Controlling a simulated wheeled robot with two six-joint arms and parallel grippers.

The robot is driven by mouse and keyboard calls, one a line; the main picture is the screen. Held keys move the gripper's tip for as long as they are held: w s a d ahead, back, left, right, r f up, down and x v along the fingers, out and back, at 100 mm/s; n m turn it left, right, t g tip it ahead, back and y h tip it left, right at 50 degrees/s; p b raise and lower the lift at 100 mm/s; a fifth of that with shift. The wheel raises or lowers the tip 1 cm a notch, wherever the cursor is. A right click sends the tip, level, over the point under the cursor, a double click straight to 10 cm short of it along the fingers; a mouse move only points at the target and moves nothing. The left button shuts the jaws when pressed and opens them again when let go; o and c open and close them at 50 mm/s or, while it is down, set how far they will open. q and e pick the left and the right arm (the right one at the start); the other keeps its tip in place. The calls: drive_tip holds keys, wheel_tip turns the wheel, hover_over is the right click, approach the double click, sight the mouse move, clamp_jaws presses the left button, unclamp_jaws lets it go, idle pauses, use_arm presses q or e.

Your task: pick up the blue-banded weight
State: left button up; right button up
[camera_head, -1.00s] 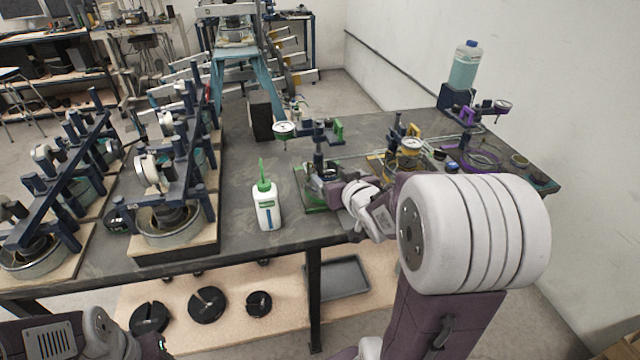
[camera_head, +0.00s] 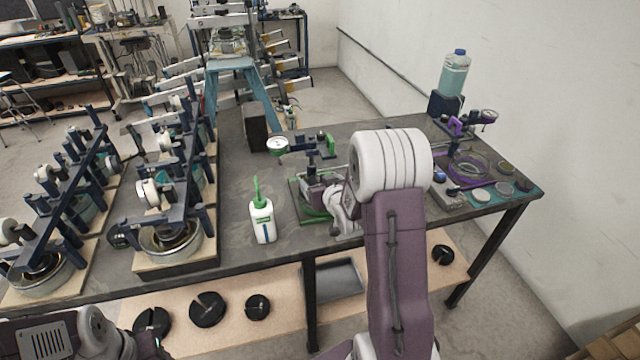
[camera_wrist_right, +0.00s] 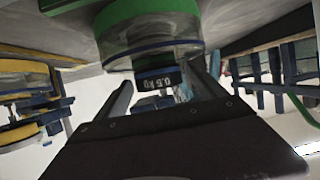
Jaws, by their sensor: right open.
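The blue-banded weight (camera_wrist_right: 158,80) shows in the right wrist view as a small dark piece with a blue edge and the print "0.5 KG", upside down. It lies between the fingers of my right gripper (camera_wrist_right: 168,77), which is open around it; I cannot tell whether either finger touches it. A clear ring with a green rim (camera_wrist_right: 150,30) is just above it in that picture. In the head view my right gripper (camera_head: 322,188) is at the green-trimmed device on the table, partly hidden by my own wrist. The weight cannot be made out there.
A white bottle with a green spout (camera_head: 262,218) stands left of my right gripper. A purple-trimmed device (camera_head: 468,165) and a large blue-capped bottle (camera_head: 454,75) are to the right. Framed devices (camera_head: 170,190) fill the left. Dark slotted discs (camera_head: 207,309) lie on the lower shelf.

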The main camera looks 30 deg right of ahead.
drive_tip(key=shift+s, duration=0.1)
drive_tip(key=c, duration=0.5)
clamp_jaws()
drive_tip(key=shift+r, duration=0.1)
wheel_tip(320, 180, up, 4)
drive_tip(key=shift+r, duration=0.1)
drive_tip(key=s+d+r+p, duration=0.3)
drive_tip(key=d+r, duration=0.3)
drive_tip(key=d, duration=0.4)
drive_tip(key=shift+s+d+r, duration=0.3)
drive_tip(key=shift+s+r, duration=0.1)
drive_tip(key=shift+s, duration=0.45)
